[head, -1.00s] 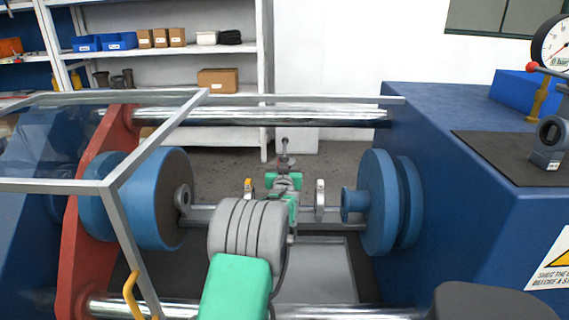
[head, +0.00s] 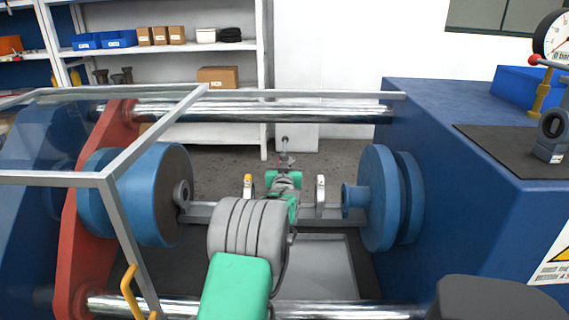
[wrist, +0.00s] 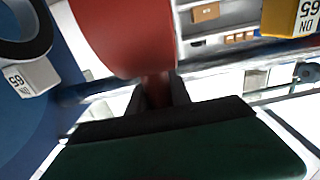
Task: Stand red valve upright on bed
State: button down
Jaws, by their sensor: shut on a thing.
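The red valve (wrist: 125,35) fills the upper middle of the wrist view as a red body with a narrow red neck below it. The dark fingers of my gripper (wrist: 158,90) close on that neck from both sides. The valve's lower end is out of the wrist view, so I cannot tell whether it touches the bed. In the head view, my arm covers the red valve and the fingertips. The bed (head: 215,212) runs between two blue flange discs, with the green end of my arm above its middle.
A yellow-marked valve (head: 247,186) and a pale ring valve (head: 320,195) stand on either side of my arm. Blue discs (head: 160,195) (head: 378,198) flank the bed. A clear guard frame (head: 128,225) and steel bars (head: 250,115) bound the space. Another grey valve (head: 552,135) stands at right.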

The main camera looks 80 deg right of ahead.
jog(key=shift+r, duration=0.25)
jog(key=shift+a+f+b, duration=0.1)
jog(key=shift+f+b, duration=0.5)
jog(key=shift+b, duration=0.25)
jog(key=shift+f+b, duration=1.4)
jog(key=shift+b, duration=0.5)
dwell(4.2)
jog(key=c, duration=1.6)
grip_release()
jog(key=shift+c, duration=0.2)
jog(key=shift+f, duration=0.15)
